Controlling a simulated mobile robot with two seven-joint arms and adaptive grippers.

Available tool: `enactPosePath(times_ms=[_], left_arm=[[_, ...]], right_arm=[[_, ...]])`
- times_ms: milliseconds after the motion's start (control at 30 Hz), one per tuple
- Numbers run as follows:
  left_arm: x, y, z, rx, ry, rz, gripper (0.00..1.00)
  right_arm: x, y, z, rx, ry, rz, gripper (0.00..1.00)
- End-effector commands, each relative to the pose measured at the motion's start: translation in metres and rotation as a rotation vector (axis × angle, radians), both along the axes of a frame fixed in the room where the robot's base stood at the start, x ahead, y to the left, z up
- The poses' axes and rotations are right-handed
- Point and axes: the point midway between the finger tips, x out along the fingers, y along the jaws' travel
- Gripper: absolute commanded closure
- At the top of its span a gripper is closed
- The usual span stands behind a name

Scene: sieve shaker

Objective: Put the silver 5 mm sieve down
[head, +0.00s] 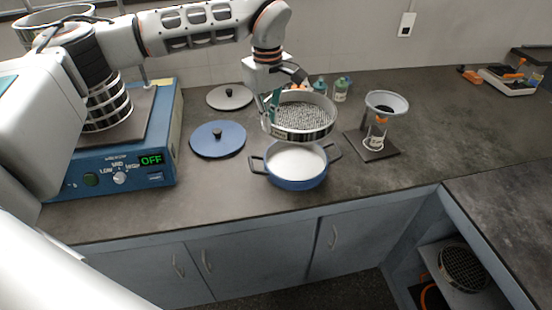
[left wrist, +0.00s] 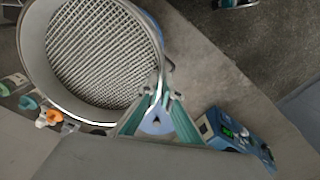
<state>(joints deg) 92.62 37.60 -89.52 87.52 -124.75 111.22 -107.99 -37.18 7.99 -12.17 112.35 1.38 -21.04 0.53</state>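The silver sieve (head: 304,117) is a round metal ring with a coarse mesh. My left gripper (head: 271,118) is shut on its left rim and holds it roughly level above the back of a blue pot (head: 297,182) with whitish contents. In the left wrist view the sieve (left wrist: 102,52) fills the upper left, and the teal fingers of the gripper (left wrist: 160,108) pinch its rim. The mesh looks empty. I cannot tell exactly how far the sieve is above the pot. My right gripper is not in view.
A blue lid (head: 218,140) and a grey lid (head: 231,96) lie left of the pot. The blue shaker (head: 120,165), reading OFF, stands farther left with stacked sieves (head: 107,108). A funnel stand (head: 372,147) is to the right. Small bottles (head: 341,90) stand behind. The right counter is mostly clear.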

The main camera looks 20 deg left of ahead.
Motion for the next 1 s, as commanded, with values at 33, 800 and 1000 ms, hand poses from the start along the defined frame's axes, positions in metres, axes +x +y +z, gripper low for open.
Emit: enactPosePath(times_ms=[33,800,1000], left_arm=[[-0.001,0.0,-0.014,0.0,0.005,0.0,1.0],[0.0,-0.001,-0.128,-0.002,0.001,-0.001,1.0],[0.0,0.0,-0.143,-0.001,-0.003,-0.002,1.0]], right_arm=[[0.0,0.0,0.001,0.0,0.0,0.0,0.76],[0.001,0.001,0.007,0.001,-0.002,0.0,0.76],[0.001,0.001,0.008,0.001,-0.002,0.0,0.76]])
